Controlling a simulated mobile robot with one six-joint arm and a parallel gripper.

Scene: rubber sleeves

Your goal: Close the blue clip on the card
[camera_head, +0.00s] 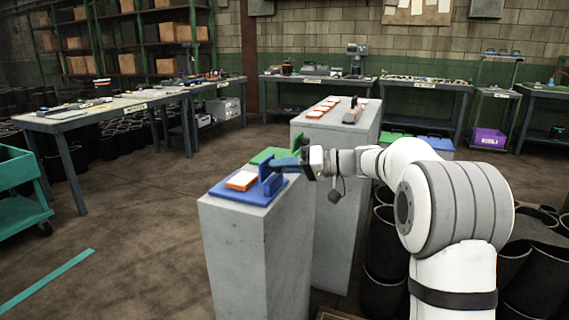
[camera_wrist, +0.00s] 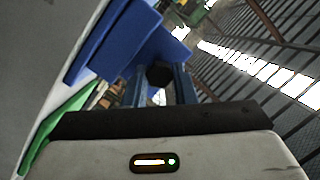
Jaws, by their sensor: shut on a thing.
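The blue clip (camera_head: 247,193) lies on top of the near grey pedestal, its flat base down and an upright blue part (camera_head: 266,172) at its right side. The card (camera_head: 242,181), orange with a white edge, lies on the base to the left of that part. My gripper (camera_head: 287,164) reaches in from the right and is shut on the blue clip at its upright side. In the wrist view, the blue clip (camera_wrist: 112,38) fills the upper left, and a dark knob-like piece (camera_wrist: 160,76) sits between my fingers. The exact contact is partly hidden.
A green clip (camera_head: 268,155) lies just behind the blue one on the near pedestal (camera_head: 245,255). A second grey pedestal (camera_head: 345,131) behind bears orange-and-white cards (camera_head: 322,108). Black bins (camera_head: 385,245) stand to the right. The floor at left is mostly open, beside a teal cart (camera_head: 20,212).

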